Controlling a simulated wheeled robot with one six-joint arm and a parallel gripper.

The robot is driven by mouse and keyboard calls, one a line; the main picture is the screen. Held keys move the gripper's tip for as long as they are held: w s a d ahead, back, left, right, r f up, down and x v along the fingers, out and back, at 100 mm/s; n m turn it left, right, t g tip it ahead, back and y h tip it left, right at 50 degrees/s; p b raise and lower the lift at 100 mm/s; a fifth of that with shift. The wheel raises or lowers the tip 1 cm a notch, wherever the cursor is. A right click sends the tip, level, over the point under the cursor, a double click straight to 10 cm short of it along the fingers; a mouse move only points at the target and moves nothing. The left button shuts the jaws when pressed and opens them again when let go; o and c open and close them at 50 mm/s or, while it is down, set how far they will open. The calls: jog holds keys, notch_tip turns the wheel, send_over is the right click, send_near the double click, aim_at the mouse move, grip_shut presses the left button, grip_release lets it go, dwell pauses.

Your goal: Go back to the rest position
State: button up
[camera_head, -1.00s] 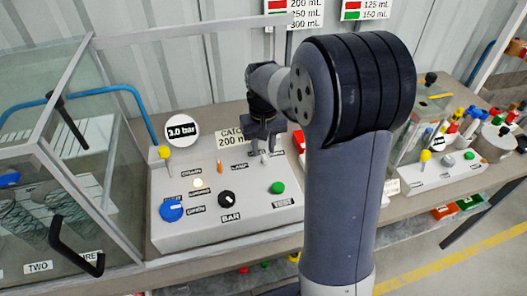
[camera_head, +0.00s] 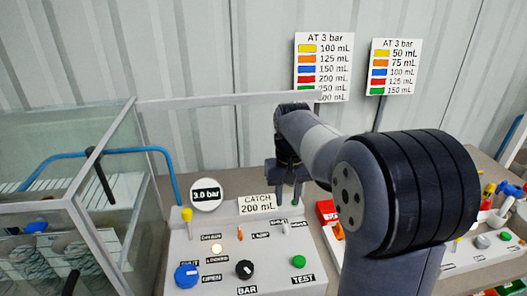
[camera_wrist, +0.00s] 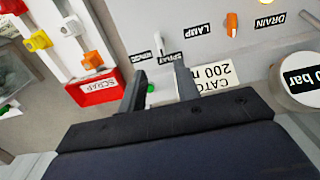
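My gripper (camera_head: 287,182) hangs fingers-down over the back right part of a grey control panel (camera_head: 222,262). In the wrist view my gripper (camera_wrist: 160,88) shows two fingers spread apart with nothing held between them. The panel has a blue knob (camera_head: 187,275), a black BAR knob (camera_head: 244,269), a green TEST button (camera_head: 298,262) and a white lit lamp (camera_head: 216,248). A "CATCH 200 mL" sign (camera_head: 257,204) stands at the panel's back. My arm covers part of the right side.
A round 3.0 bar gauge (camera_head: 206,194) stands at the panel's back left. A glass-sided enclosure (camera_head: 60,225) is at the left. A red SCRAP bin (camera_wrist: 95,93) lies beside the panel.

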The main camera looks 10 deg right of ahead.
aim_at(286, 225)
notch_tip(286, 225, down, 10)
jog(key=shift+f, duration=0.15)
dwell(0.6)
notch_tip(286, 225, up, 10)
notch_tip(286, 225, down, 10)
jog(key=m, duration=1)
jog(key=shift+b, duration=0.3)
dwell(0.5)
